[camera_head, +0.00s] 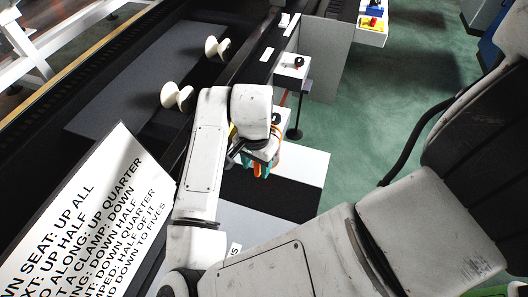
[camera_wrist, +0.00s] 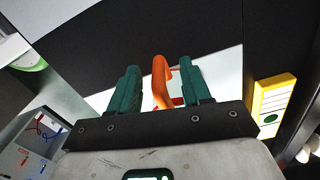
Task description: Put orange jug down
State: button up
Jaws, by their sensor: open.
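The orange jug shows in the wrist view as an upright, curved orange handle (camera_wrist: 161,84) between the two teal fingers of my gripper (camera_wrist: 160,72). The fingers stand apart, with a gap visible on each side of the orange piece. The rest of the jug is hidden behind the gripper's dark front edge. In the head view, a small orange part of the jug (camera_head: 259,171) shows at my gripper (camera_head: 262,166), over a white and black surface (camera_head: 275,190). Whether the jug rests on that surface cannot be told.
A sign with black text (camera_head: 85,215) stands at the lower left. Cream spool-shaped pieces (camera_head: 217,48) lie on a dark grey panel. A black post (camera_head: 297,115) stands beyond my gripper. A yellow block (camera_wrist: 271,104) is right of my fingers. Green floor (camera_head: 375,125) is open at the right.

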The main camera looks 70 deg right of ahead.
jog(key=shift+c, duration=0.3)
grip_shut()
dwell(0.3)
